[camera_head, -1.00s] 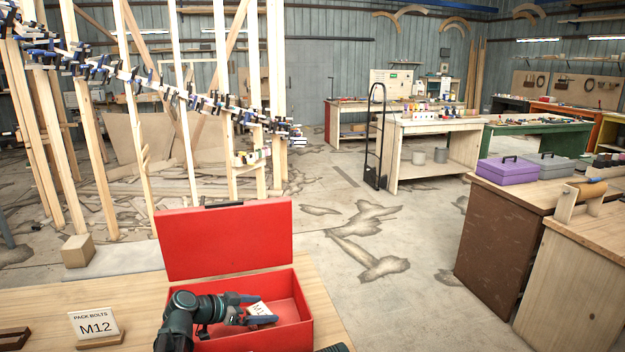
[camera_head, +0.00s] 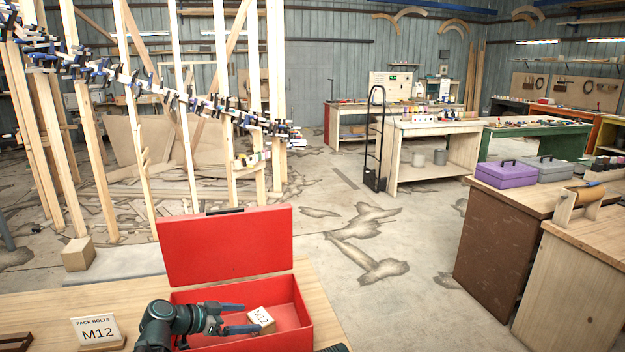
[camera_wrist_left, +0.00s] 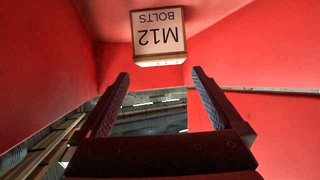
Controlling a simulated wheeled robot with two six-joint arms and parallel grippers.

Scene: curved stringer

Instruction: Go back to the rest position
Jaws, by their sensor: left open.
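My left gripper (camera_head: 243,318) is over the open red box (camera_head: 315,335) on the wooden bench. Its fingers are spread with nothing between them, also in the left wrist view (camera_wrist_left: 155,85). A small box labelled M12 bolts (camera_head: 262,319) lies inside the red box, just beyond the fingertips. The M12 box (camera_wrist_left: 158,38) shows ahead of the fingers in the left wrist view, apart from them.
The red lid (camera_head: 225,245) stands raised behind the box. A "PACK BOLTS M12" sign (camera_head: 98,330) stands on the bench (camera_head: 55,310) at the left. A brown cabinet (camera_head: 505,235) is at the right, with open floor (camera_head: 380,285) between.

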